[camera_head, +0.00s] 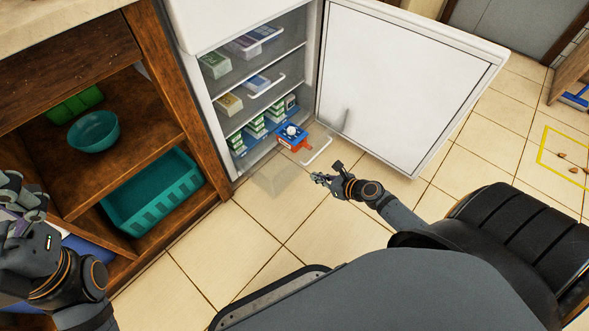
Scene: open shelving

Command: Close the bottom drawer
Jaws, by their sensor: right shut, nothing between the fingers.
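The bottom drawer (272,181) is a clear bin at the foot of an open white freezer. It is pulled out past the shelves above, and its pale handle (320,151) faces the right. A blue and orange-red package (291,138) with a white top sits at the drawer's back end. My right gripper (318,178) is shut and empty, just in front of and below the handle. Whether it touches the drawer cannot be told. My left gripper (18,195) is at the left edge, far from the drawer; its fingers overlap and their opening is unclear.
The white freezer door (405,80) stands wide open right of the drawer. Upper clear drawers (262,85) with boxes are inside the freezer. A wooden shelf unit (165,110) at left holds a teal bowl (93,133) and a teal basket (155,195). Tiled floor (230,240) in front is free.

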